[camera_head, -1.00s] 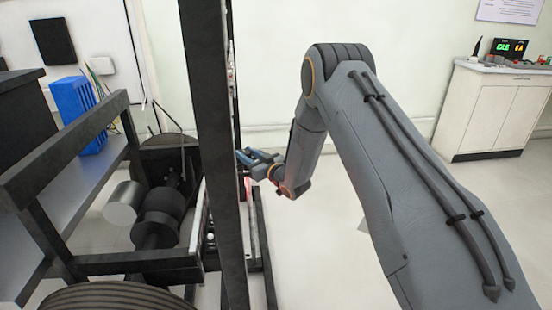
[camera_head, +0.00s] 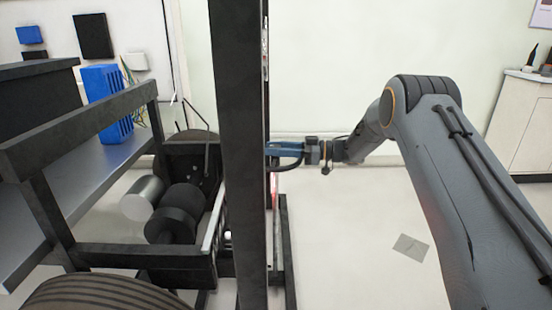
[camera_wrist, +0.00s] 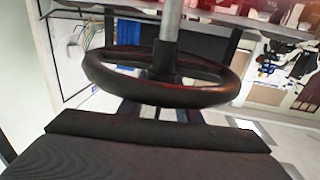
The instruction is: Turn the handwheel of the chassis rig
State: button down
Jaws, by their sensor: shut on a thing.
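The handwheel (camera_wrist: 215,95) is a dark ring with a hub on a grey shaft, large in the wrist view. In the head view the dark upright post hides it. My gripper (camera_head: 272,151) reaches in from the right to just beside that post, its blue fingers roughly level. In the wrist view my gripper (camera_wrist: 155,110) meets the near side of the rim and is shut on it. The fingertips themselves are mostly hidden by the rim and the dark gripper body.
The dark upright post (camera_head: 240,120) of the rig frame stands close left of my gripper. Dark cylinders and a grey cylinder (camera_head: 142,198) sit inside the frame. A blue box (camera_head: 103,100) stands on a shelf at left.

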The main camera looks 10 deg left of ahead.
jog(key=shift+f+n+g+b, duration=0.1)
jog(key=shift+n+g+b, duration=0.5)
jog(key=shift+g+b, duration=0.3)
jog(key=shift+r+g+b, duration=0.2)
jog(key=shift+g+b, duration=0.1)
jog(key=c, duration=1.3)
grip_release()
jog(key=shift+a, duration=0.1)
jog(key=d, duration=0.2)
jog(key=w+d, duration=0.1)
jog(key=d, duration=0.2)
jog(key=d+p, duration=0.1)
jog(key=d, duration=0.2)
jog(key=shift+w, duration=0.15)
jog(key=shift+a, duration=0.1)
